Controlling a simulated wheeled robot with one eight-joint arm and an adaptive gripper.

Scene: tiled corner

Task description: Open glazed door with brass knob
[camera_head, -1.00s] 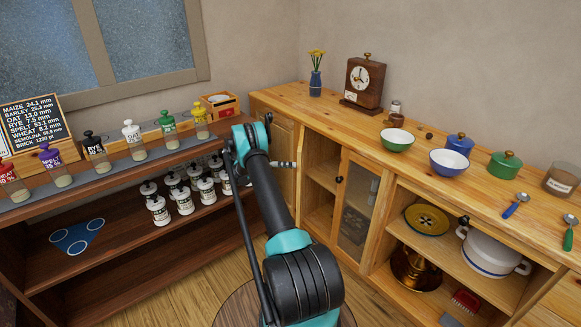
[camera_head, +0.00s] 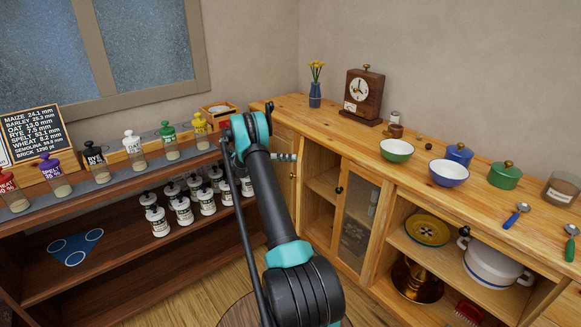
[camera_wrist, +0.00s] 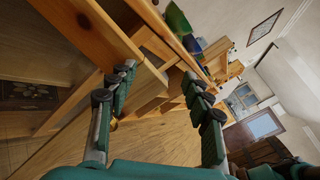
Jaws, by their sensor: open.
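The glazed door (camera_head: 356,232) stands in the front of the light wooden cabinet, with a wooden frame and see-through pane. It looks shut. A small round knob (camera_head: 339,190) sits on its left stile and looks dark; I cannot tell if it is brass. My gripper (camera_head: 295,157) is left of this door, beside the cabinet's left front, partly hidden by my arm. In the wrist view my gripper (camera_wrist: 158,75) is open, its fingers on either side of a wooden cabinet part. A small brass-coloured spot (camera_wrist: 113,125) shows by the left finger. I cannot tell whether anything touches.
A plain wooden door (camera_head: 285,165) is at the cabinet's left end, beside an open bay. The countertop (camera_head: 330,125) holds a clock (camera_head: 363,95), bowls and pots. A dark shelf (camera_head: 120,262) with several jars stands left. Bare floor lies before the cabinet.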

